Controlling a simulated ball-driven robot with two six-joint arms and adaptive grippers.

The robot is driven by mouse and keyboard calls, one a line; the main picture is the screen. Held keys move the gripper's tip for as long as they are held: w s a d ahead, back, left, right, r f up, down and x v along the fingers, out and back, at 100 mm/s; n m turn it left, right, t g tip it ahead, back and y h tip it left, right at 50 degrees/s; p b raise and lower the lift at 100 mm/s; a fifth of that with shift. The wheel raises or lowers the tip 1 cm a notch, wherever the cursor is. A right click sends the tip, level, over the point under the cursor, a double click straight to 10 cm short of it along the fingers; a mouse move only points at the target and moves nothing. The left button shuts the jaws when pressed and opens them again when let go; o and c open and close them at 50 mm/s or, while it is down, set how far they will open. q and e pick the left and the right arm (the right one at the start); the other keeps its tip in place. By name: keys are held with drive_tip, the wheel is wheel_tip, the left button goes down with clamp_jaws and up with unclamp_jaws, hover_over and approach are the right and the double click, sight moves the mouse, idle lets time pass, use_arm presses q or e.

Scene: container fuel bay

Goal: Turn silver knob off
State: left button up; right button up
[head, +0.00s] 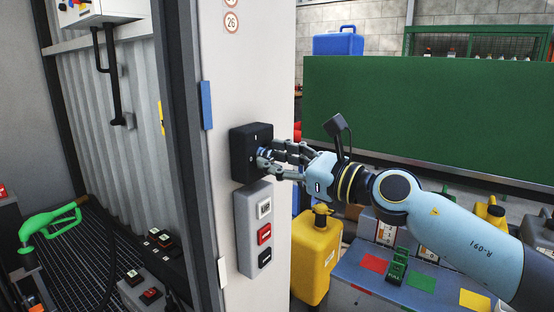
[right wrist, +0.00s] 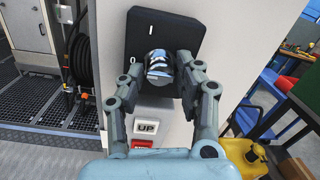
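The silver knob (right wrist: 159,66) sits on a black switch box (head: 243,158) fixed to a pale post. In the right wrist view the fingers (right wrist: 160,72) stand on either side of the knob. I cannot tell whether both touch it. The knob's pointing direction is unclear. My left gripper is not in view.
A grey button panel (head: 254,228) with red and black buttons is just below the box. A yellow canister (head: 317,258) stands right of the post, near a low table with coloured patches. A green fuel nozzle (head: 50,221) is at the left.

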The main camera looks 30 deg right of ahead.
drive_tip(key=shift+o, duration=1.2)
drive_tip(key=shift+r, duration=0.1)
wheel_tip(320, 180, up, 10)
